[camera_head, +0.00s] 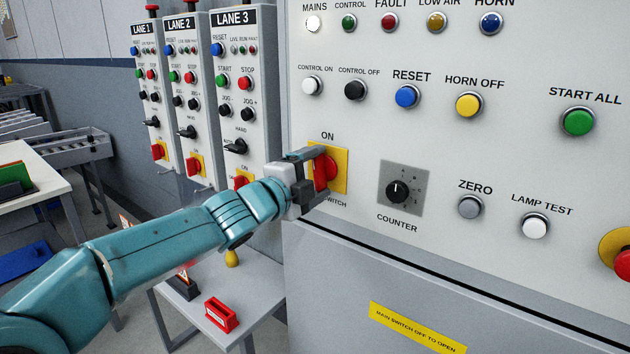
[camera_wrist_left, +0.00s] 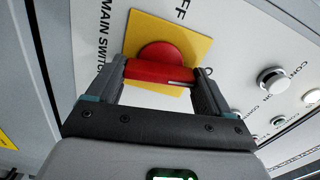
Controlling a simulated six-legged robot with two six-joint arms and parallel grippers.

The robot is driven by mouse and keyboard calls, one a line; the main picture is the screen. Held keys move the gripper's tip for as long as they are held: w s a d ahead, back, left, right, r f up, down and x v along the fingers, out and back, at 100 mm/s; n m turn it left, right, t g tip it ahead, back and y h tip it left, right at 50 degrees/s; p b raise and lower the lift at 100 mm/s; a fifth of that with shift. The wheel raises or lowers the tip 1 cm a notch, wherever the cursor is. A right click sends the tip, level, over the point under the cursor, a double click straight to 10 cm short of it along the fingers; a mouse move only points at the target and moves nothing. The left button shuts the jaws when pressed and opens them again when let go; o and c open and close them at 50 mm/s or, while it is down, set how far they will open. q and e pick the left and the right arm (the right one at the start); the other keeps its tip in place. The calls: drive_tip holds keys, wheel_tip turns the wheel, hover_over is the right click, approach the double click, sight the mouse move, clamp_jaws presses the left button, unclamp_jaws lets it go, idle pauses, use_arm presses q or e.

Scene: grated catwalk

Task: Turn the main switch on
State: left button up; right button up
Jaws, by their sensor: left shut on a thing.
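The main switch is a round red knob with a raised red handle (camera_head: 325,172) on a yellow plate (camera_head: 342,158), low on the left of the large grey panel. "ON" is printed above the plate. My left gripper (camera_head: 320,174) reaches it from the left, its fingers on either side of the handle and shut on it. In the left wrist view the red handle (camera_wrist_left: 160,71) lies between the two fingers (camera_wrist_left: 158,85), in front of the yellow plate (camera_wrist_left: 200,42). The fingers partly hide the switch, so its exact angle is hard to tell. The white MAINS lamp (camera_head: 313,22) looks bright. My right gripper is out of view.
A black COUNTER dial (camera_head: 398,191) sits right of the switch, with push buttons above and beyond it. A red emergency button (camera_head: 622,264) is at the right edge. Lane boxes (camera_head: 240,70) stand left. A small table (camera_head: 258,290) with a red holder stands below.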

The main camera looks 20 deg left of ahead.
use_arm(q)
drive_tip(key=shift+d+f+m, duration=0.1)
drive_tip(key=shift+d+m, duration=0.05)
drive_tip(key=shift+m, duration=0.75)
drive_tip(key=shift+b, duration=0.3)
drive_tip(key=o, duration=0.6)
drive_tip(key=shift+f, duration=0.1)
drive_tip(key=o, duration=0.3)
drive_tip(key=shift+s, duration=0.1)
drive_tip(key=shift+o, duration=0.2)
drive_tip(key=shift+s+d+r, duration=0.1)
drive_tip(key=shift+r, duration=0.1)
drive_tip(key=shift+s+a+f, duration=0.1)
drive_tip(key=shift+s+a, duration=0.2)
drive_tip(key=shift+a, duration=0.1)
drive_tip(key=v, duration=1.5)
drive_tip(key=shift+s+d, duration=0.15)
drive_tip(key=shift+s, duration=0.2)
